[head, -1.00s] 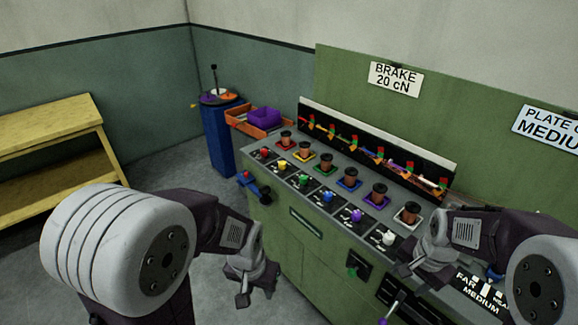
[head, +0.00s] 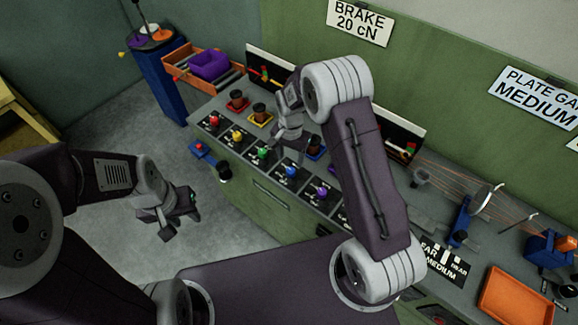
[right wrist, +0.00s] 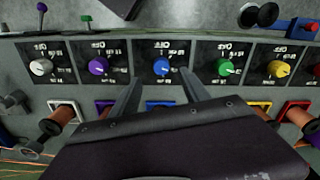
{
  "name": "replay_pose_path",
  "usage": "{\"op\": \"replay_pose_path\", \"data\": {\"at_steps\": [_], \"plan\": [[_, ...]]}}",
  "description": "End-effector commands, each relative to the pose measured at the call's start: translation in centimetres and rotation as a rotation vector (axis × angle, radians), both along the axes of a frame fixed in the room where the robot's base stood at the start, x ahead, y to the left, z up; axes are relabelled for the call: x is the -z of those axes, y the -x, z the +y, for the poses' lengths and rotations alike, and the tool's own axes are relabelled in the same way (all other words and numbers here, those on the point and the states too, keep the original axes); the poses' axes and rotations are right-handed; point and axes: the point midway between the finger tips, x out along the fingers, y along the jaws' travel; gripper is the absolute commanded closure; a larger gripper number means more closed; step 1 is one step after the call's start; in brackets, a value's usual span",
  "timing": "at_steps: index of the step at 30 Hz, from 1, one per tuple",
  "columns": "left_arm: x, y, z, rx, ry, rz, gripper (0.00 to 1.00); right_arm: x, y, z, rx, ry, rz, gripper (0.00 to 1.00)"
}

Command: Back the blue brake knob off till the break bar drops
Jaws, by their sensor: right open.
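The blue brake knob (head: 291,171) sits on its dark dial plate in the row of coloured knobs. In the right wrist view the blue knob (right wrist: 161,67) shows just past and between my right fingertips, with space on both sides. My right gripper (right wrist: 160,80) is open and empty over the knob row. In the head view my right arm reaches across the bench and hides the back of the blue lane; I cannot make out its break bar. My left gripper (head: 176,218) looks open and empty, over the floor in front of the bench.
Close neighbours are the purple knob (right wrist: 98,66) and green knob (right wrist: 225,67). Spools stand behind the knobs, including one on the blue lane (head: 315,146). A blue lever (head: 203,152) sticks out at the bench front. An orange tray (head: 515,300) lies at right.

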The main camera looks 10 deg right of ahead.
Motion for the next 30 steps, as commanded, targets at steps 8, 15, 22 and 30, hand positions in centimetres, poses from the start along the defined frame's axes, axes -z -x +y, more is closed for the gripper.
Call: {"op": "replay_pose_path", "data": {"at_steps": [8, 15, 22, 30], "plan": [[-1.5, 0.0, 0.0, 0.000, 0.000, -0.001, 0.64, 5.5, 0.1, -0.1, 0.000, 0.001, 0.006, 0.46], [-1.8, 0.0, 0.0, 0.000, 0.000, -0.001, 0.64, 8.0, 0.0, 0.0, 0.000, 0.000, 0.000, 0.46], [-1.8, 0.0, 0.0, 0.000, 0.000, -0.001, 0.64, 8.2, 0.0, 0.0, 0.000, 0.000, 0.000, 0.46], [-1.8, 0.0, 0.0, 0.000, 0.000, -0.001, 0.64, 8.1, 0.0, 0.0, 0.000, 0.000, 0.000, 1.00]]}}
